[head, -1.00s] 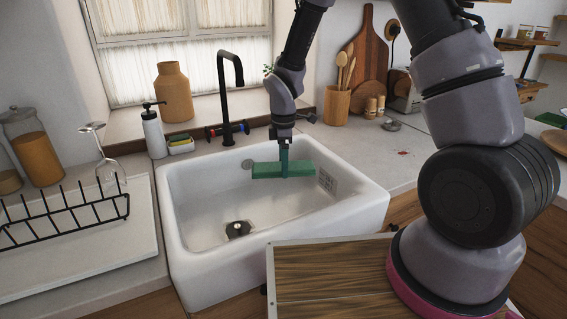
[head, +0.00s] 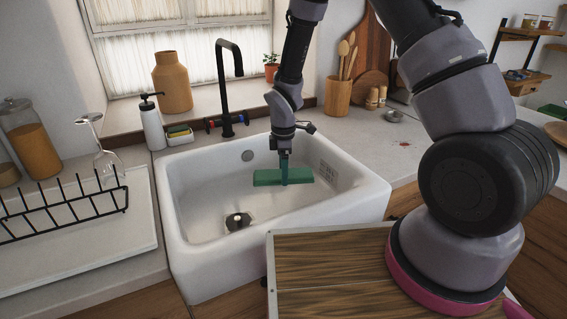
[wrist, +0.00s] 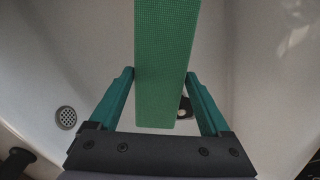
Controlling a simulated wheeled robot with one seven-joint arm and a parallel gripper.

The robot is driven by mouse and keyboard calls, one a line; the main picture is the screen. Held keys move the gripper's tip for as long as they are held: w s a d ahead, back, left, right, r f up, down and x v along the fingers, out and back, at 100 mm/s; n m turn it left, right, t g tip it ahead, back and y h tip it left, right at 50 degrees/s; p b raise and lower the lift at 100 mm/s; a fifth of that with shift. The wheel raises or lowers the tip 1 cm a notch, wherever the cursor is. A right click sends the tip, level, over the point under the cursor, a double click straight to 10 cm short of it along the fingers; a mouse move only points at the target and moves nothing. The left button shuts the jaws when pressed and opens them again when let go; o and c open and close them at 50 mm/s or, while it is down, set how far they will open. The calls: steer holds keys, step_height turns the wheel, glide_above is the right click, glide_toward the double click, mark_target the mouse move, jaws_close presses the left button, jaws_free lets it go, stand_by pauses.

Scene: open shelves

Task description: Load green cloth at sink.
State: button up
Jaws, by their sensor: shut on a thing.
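The green cloth (head: 264,178) is a flat, oblong block held inside the white sink's (head: 185,230) basin area, above its floor. In the wrist view the cloth (wrist: 165,60) runs lengthwise between the two teal fingers of my gripper (wrist: 162,78). The black drain (head: 238,221) shows in the basin floor, and part of it shows beside the cloth in the wrist view. I cannot tell how far the cloth is above the basin floor.
A black faucet (head: 228,90) stands behind the sink. A soap bottle (head: 153,125) and a small sponge holder (head: 180,137) are at its back left. A black dish rack (head: 65,208) with a wine glass is on the left. The sink's left half is free.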

steer(key=shift+f, duration=4.2)
steer(key=shift+r, duration=6.5)
steer(key=shift+r, duration=0.1)
steer(key=shift+r, duration=1.95)
steer(key=shift+s, duration=0.15)
